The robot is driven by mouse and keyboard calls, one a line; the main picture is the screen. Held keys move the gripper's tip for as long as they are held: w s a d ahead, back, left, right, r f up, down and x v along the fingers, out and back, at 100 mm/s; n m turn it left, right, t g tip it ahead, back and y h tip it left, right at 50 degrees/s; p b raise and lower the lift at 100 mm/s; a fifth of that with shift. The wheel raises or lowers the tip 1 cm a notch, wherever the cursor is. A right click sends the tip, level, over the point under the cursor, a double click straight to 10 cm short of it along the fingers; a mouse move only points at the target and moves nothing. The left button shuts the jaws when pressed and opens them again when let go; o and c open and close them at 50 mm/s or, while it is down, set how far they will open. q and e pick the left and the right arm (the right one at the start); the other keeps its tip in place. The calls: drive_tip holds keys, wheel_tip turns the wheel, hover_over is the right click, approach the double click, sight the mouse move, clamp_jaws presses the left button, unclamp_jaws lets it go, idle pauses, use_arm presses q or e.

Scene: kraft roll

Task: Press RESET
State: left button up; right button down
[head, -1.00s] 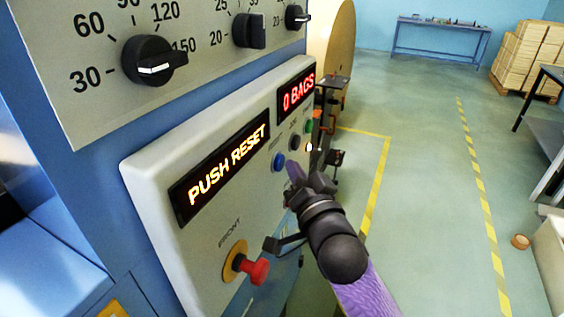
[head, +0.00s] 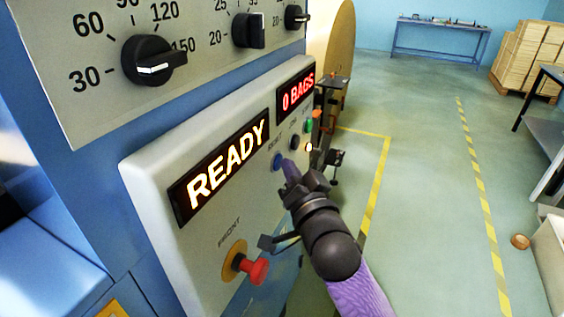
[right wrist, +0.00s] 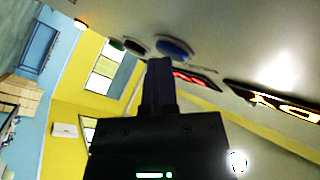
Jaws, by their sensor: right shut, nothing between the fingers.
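The blue RESET button (head: 278,161) sits on the sloped grey control panel (head: 225,225), under its RESET label. My right gripper (head: 288,167) is shut and empty, with its fingertips right at the blue button and partly covering it. Whether the tips touch the button I cannot tell. In the right wrist view the shut fingers (right wrist: 159,75) point at the panel, with the blue button (right wrist: 174,49) just beyond the tips. The amber display (head: 228,166) reads READY. The red display (head: 298,88) reads 0 BAGS. My left gripper is not in view.
A red mushroom button (head: 258,270) marked FRONT juts out below the display, near my right wrist. Black (head: 294,142) and green (head: 309,126) buttons sit beyond the blue one. Black dials (head: 153,60) are on the upper panel. The floor to the right is open.

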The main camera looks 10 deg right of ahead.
drive_tip(key=shift+s+d, duration=0.1)
drive_tip(key=shift+s+d+p, duration=0.4)
drive_tip(key=shift+d+p, duration=0.05)
drive_tip(key=shift+d, duration=0.1)
drive_tip(key=s+d+p, duration=0.1)
drive_tip(key=d, duration=0.1)
drive_tip(key=s+d+p, duration=0.1)
drive_tip(key=d, duration=0.1)
drive_tip(key=shift+s, duration=0.4)
drive_tip(key=shift+f, duration=0.1)
